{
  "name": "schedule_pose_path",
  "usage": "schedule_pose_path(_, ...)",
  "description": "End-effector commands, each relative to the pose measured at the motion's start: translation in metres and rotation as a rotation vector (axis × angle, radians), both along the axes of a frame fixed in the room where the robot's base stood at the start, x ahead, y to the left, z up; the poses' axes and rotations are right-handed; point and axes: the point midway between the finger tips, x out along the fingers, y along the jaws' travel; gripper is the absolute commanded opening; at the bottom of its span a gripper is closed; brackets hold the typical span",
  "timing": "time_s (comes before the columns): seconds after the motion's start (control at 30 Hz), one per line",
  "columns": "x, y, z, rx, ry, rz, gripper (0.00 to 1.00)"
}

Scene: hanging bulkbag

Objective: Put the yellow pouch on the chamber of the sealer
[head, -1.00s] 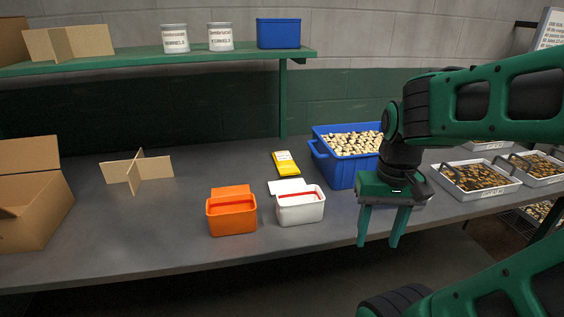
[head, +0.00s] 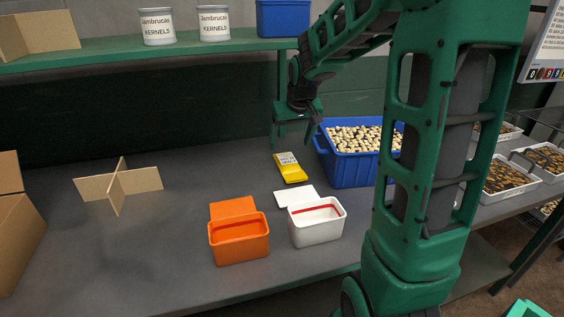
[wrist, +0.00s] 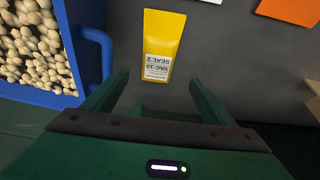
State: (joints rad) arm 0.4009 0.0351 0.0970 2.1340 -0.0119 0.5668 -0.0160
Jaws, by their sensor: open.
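The yellow pouch (head: 290,168) lies flat on the grey bench, left of the blue crate. It also shows in the wrist view (wrist: 163,35), its white printed label towards my gripper. My gripper (head: 292,146) is open and empty, above and behind the pouch. In the wrist view my fingers (wrist: 158,82) point towards it, one on either side of its label end, not touching it. A white open-lidded box with a red strip (head: 318,230) and a similar orange one (head: 240,248) stand in front of the pouch. I cannot tell which is the sealer.
The blue crate (head: 352,172) of pale nuts stands right beside the pouch. A cardboard divider (head: 118,185) and a carton (head: 15,235) are at left. A shelf (head: 150,52) runs above the back.

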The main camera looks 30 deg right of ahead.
Motion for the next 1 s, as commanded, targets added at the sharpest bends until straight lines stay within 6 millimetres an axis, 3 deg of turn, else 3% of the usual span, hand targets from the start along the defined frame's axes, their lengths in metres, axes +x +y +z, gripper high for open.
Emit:
schedule_pose_path(0.23,0.012,-0.004,-0.034,0.002,0.003,-0.001,0.78)
schedule_pose_path(0.53,0.020,-0.008,-0.053,0.001,0.003,-0.001,0.78)
schedule_pose_path(0.8,0.034,-0.015,-0.085,0.001,0.004,-0.001,0.78)
schedule_pose_path(1.0,0.037,-0.015,-0.092,0.000,0.001,0.000,0.78)
